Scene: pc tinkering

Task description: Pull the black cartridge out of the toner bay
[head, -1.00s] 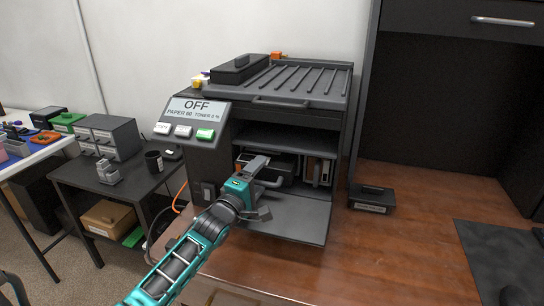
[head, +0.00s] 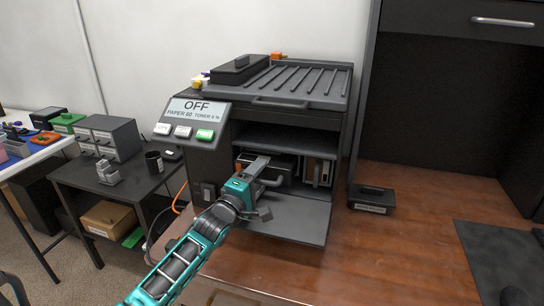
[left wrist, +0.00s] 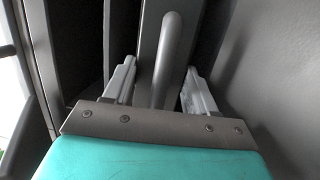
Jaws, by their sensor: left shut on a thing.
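The black cartridge (head: 284,166) is in the toner bay (head: 318,146), inside the printer's open front. Its grey loop handle (head: 272,183) faces outward and also shows in the left wrist view (left wrist: 168,55). My left gripper (head: 262,172) is at the bay's mouth, shut on the cartridge by its handle. In the left wrist view its two fingers (left wrist: 160,82) stand on either side of the handle. The gripper hides part of the cartridge's front in the head view. My right gripper is not in view.
The bay's flap (head: 302,222) lies folded down over the wooden desk. A small black labelled box (head: 372,198) stands right of the printer. The desk front is mostly clear.

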